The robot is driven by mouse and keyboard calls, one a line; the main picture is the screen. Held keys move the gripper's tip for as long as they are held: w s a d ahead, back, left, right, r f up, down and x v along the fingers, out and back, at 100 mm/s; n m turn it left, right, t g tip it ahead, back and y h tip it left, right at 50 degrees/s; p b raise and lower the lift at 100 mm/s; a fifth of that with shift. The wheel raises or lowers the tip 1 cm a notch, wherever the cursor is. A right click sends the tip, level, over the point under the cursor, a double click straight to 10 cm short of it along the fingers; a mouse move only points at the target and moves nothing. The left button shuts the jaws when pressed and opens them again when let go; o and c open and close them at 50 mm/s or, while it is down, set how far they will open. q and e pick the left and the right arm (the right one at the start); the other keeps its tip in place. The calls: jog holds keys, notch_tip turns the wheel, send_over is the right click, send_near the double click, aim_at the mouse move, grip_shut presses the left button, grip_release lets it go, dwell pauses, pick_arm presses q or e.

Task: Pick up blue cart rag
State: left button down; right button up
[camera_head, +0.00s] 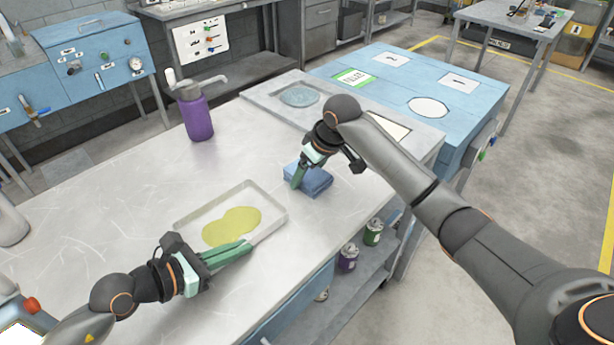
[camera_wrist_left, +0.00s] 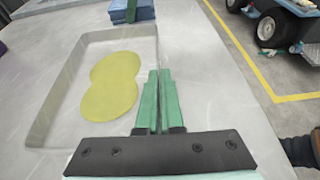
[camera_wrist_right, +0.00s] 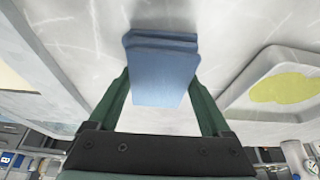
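The blue rag (camera_head: 312,181) is a folded stack lying on the metal table near its right edge. My right gripper (camera_head: 298,176) is over the rag, pointing down. In the right wrist view the rag (camera_wrist_right: 164,72) shows between the two spread green fingers (camera_wrist_right: 165,98), which sit on either side of it; I cannot tell whether they touch it. My left gripper (camera_head: 244,252) is above the front right part of the shallow tray, its green fingers together and empty. In the left wrist view the left fingers (camera_wrist_left: 159,100) are closed, and the rag (camera_wrist_left: 124,40) is at the top.
A shallow tray (camera_head: 183,224) with a yellow-green puddle (camera_head: 232,226) lies left of the rag. A purple pump bottle (camera_head: 197,117) stands behind. A grey panel (camera_head: 262,101) and a blue cart (camera_head: 456,66) are at the back right. Cans (camera_head: 373,231) stand on a lower shelf.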

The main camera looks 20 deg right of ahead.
aim_at(308, 173)
jog(key=c, duration=0.8)
notch_tip(308, 173, up, 10)
jog(key=shift+r, duration=0.25)
